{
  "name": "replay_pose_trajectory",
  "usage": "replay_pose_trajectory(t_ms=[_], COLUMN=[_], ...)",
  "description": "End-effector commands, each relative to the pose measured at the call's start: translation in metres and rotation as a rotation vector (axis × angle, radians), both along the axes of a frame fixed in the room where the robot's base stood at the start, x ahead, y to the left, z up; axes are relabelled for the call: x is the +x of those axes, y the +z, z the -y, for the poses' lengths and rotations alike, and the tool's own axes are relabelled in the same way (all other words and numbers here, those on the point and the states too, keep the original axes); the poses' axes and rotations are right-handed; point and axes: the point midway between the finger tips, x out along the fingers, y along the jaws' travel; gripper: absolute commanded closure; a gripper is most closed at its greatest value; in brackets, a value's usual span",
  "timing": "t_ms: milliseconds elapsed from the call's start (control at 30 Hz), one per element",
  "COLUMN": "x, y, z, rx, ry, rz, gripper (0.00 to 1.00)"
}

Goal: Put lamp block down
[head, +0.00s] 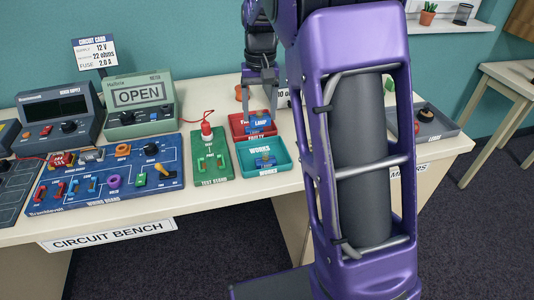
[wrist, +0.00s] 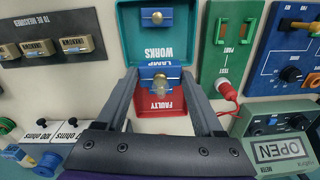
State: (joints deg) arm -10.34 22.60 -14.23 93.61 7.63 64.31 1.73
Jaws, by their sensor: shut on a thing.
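My gripper (head: 261,108) is shut on a blue lamp block (head: 260,124) marked LAMP. In the wrist view the lamp block (wrist: 160,77) sits between the two fingertips, with a clear bulb on it. The red FAULTY tray (head: 237,132) is below the block, and it also shows in the wrist view (wrist: 142,124). I cannot tell whether the block touches the tray floor. The teal WORKS tray (head: 283,151) stands directly in front of the red one in the head view. A second blue block (head: 265,161) lies in it.
The green test board (head: 210,158) with a red plug stands left of the trays. The wiring board (head: 105,183) and the OPEN meter (head: 139,103) are further left. My purple arm hides the bench right of the trays.

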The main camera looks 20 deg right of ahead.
Motion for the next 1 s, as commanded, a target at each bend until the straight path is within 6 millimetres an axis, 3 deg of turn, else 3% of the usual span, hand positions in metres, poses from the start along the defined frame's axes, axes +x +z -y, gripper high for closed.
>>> replay_pose_trajectory(t_ms=[100, 600, 1000], x=[-0.001, -0.001, 0.0], y=[-0.025, -0.089, -0.094], z=[0.0, 0.0, 0.0], rx=[0.0, 0.0, -0.001], ry=[0.0, 0.0, 0.0], rz=[-0.006, -0.004, -0.002], gripper=[0.95, 0.95, 0.95])
